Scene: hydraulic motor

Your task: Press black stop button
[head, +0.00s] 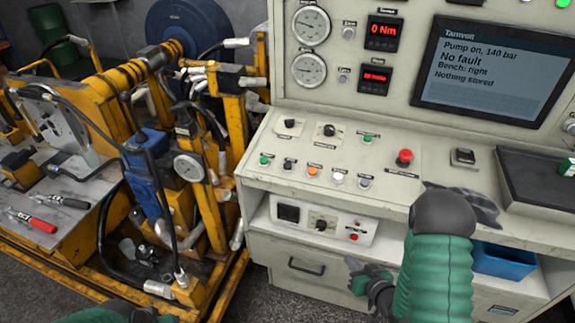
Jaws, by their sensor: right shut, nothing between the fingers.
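The sloping control panel of the pale bench carries a row of small buttons: a green button (264,160), a black button (288,163), an orange button (312,171), a white button (338,178) and another dark button (364,182). Their labels are too small to read, so I cannot tell which is stop. A large red mushroom button (404,157) stands to their right. My right gripper (356,271) is shut and empty, low in front of the drawer and below the button row, touching no button. Part of my left arm shows at the bottom edge; its gripper is out of view.
The screen (493,72) reads "Pump on, 140 bar", "No fault", "Bench: right", "Nothing stored". A lower switch box (345,236) juts out above the drawer (306,270). A blue bin (503,262) sits at right. The yellow motor rig (107,190) with hoses stands left.

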